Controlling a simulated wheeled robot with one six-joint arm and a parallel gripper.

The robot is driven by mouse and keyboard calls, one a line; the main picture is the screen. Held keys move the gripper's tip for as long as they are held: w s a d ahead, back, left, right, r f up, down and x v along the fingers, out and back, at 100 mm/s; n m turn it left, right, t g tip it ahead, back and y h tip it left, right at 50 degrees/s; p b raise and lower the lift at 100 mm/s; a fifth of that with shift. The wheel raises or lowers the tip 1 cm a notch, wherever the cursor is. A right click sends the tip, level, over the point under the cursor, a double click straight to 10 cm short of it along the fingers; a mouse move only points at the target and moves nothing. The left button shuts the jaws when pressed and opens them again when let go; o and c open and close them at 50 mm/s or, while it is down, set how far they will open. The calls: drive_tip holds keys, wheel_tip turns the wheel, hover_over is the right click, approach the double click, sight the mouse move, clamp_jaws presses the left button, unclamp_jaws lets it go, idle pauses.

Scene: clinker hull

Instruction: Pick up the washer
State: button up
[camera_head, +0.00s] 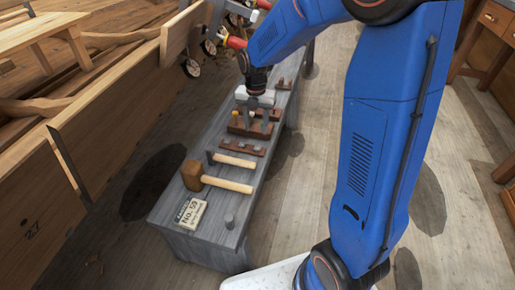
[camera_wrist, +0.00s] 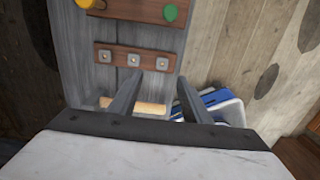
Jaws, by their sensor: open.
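A dark wooden strip (camera_wrist: 92,52) lies across the grey bench in the wrist view and bears three small square metal pieces. I cannot tell for sure which is the washer. The strip also shows in the head view (camera_head: 243,147), where its pieces are too small to make out. My gripper (camera_head: 257,115) is open and points down over the bench, behind the strip in the head view. In the wrist view its two fingers (camera_wrist: 161,77) are apart with nothing held between them.
The grey bench (camera_head: 215,235) also bears a wooden mallet (camera_head: 192,175), a hammer (camera_head: 236,161), a "No. 59" card (camera_head: 186,213) and a small grey cylinder (camera_head: 229,221). A block with yellow and green pieces (camera_wrist: 145,10) lies beyond the strip. The wooden hull (camera_head: 110,110) stands close at left.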

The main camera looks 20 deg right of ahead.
sight(257, 148)
drive_tip(key=shift+s+d+f, duration=0.1)
drive_tip(key=shift+d+f, duration=0.05)
drive_tip(key=shift+f, duration=2.1)
drive_tip(key=shift+s+d+f, duration=0.1)
drive_tip(key=shift+f, duration=2.1)
drive_tip(key=shift+w+f, duration=0.1)
drive_tip(key=shift+f, duration=0.15)
clamp_jaws()
